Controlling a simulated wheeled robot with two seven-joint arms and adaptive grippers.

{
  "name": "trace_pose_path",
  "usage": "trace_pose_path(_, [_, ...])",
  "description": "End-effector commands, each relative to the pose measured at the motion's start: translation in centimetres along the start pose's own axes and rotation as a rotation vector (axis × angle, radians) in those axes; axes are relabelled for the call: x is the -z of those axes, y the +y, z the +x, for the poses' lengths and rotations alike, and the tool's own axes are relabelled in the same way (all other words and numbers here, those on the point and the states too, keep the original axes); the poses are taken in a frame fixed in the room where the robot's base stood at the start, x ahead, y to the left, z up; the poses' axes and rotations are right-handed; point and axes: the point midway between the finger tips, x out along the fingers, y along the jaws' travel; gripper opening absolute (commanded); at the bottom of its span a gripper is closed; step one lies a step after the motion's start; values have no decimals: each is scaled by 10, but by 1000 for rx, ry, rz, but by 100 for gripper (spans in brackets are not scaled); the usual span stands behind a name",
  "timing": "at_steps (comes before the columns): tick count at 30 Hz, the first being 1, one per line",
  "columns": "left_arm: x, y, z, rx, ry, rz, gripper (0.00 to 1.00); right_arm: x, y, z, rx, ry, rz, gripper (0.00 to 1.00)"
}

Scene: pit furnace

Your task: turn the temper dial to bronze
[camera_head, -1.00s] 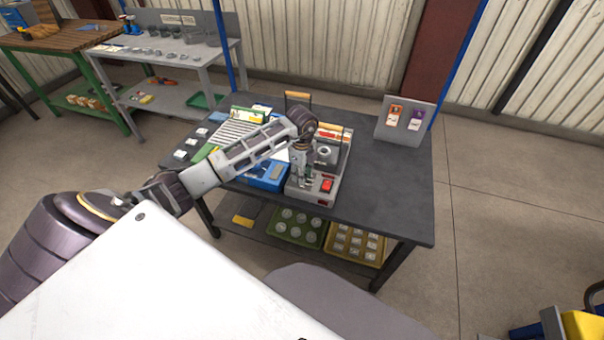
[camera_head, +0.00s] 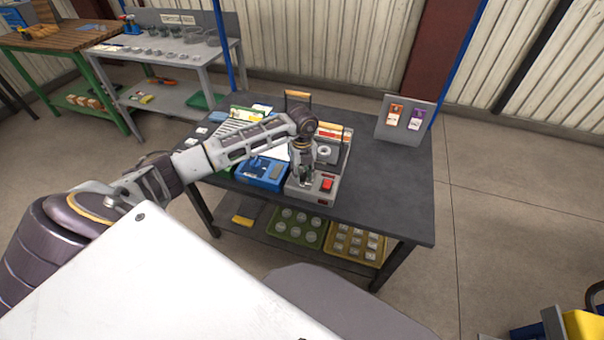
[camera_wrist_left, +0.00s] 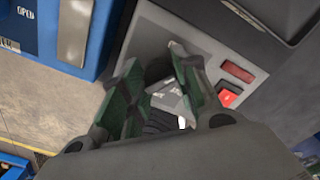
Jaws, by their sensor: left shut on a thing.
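My left gripper (camera_head: 305,181) reaches down onto the panel, left of the switch. In the left wrist view its green-padded fingers (camera_wrist_left: 155,65) are shut on the temper dial (camera_wrist_left: 160,122), a dark ridged knob seen partly between them. A pale label with markings shows between the fingers; I cannot read it or tell the dial's setting. The red switch also shows there (camera_wrist_left: 228,95). My right gripper is not in view.
A blue box (camera_head: 262,174) stands just left of the furnace. A tilted grey board (camera_head: 405,120) with orange and purple tags stands at the back right. The table's right side (camera_head: 390,185) is clear. Green and yellow trays (camera_head: 297,228) sit on the shelf below.

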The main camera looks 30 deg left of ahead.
Motion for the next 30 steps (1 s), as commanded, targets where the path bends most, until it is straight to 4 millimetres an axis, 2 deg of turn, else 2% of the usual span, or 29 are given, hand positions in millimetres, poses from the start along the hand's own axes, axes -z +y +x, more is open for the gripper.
trace_pose_path(21, [-1,-1,-1,1,-4,603,7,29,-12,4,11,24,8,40])
trace_pose_path(30, [-1,-1,-1,2,-4,774,7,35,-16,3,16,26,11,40])
